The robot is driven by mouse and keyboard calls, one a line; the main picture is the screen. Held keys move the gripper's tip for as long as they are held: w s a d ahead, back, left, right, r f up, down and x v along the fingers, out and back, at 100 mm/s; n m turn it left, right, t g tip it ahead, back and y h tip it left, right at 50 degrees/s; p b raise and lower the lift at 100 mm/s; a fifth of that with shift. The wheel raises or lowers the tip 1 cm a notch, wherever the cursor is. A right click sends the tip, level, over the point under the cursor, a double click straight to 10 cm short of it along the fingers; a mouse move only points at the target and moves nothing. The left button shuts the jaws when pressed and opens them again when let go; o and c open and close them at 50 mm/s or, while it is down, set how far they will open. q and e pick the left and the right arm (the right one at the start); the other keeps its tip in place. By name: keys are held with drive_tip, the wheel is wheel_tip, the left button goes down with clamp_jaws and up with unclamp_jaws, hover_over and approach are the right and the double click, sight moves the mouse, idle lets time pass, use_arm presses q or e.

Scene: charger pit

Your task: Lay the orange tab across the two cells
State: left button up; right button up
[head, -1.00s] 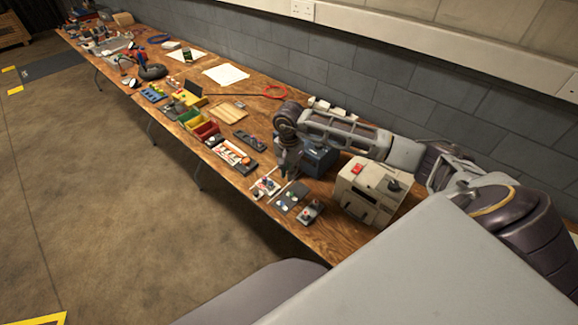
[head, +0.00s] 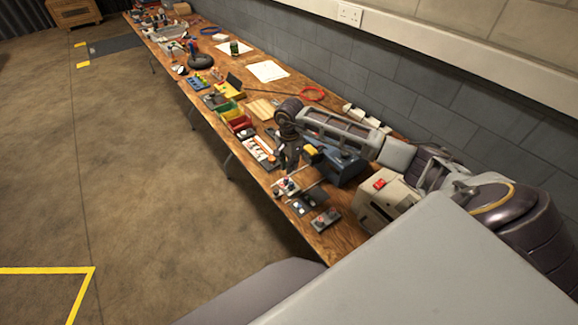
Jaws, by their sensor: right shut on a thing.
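My right gripper (head: 287,172) points down over the front part of the bench, just above a small pale board (head: 284,188) with coloured bits on it. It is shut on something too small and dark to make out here. I cannot pick out the orange tab or the two cells for sure at this size. A dark flat plate (head: 309,203) lies right of the pale board, and a small grey box with red bits (head: 326,219) lies beyond it. My left gripper is out of view.
A blue box with a yellow part (head: 340,168) and a beige machine with a red button (head: 385,201) stand behind and right. Coloured bins (head: 237,122) and a white-and-orange tray (head: 260,151) sit to the left. The wooden bench (head: 340,241) is bare near its front right.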

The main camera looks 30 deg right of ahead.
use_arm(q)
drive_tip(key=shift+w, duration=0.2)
use_arm(e)
drive_tip(key=shift+w+m, duration=0.25)
drive_tip(key=shift+m, duration=0.25)
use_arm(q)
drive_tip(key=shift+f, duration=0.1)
use_arm(e)
drive_tip(key=shift+f, duration=0.15)
drive_tip(key=shift+f+b, duration=0.9)
drive_tip(key=shift+f, duration=1.3)
drive_tip(key=shift+f+b, duration=0.3)
drive_tip(key=shift+b, duration=0.15)
drive_tip(key=shift+f+b, duration=0.55)
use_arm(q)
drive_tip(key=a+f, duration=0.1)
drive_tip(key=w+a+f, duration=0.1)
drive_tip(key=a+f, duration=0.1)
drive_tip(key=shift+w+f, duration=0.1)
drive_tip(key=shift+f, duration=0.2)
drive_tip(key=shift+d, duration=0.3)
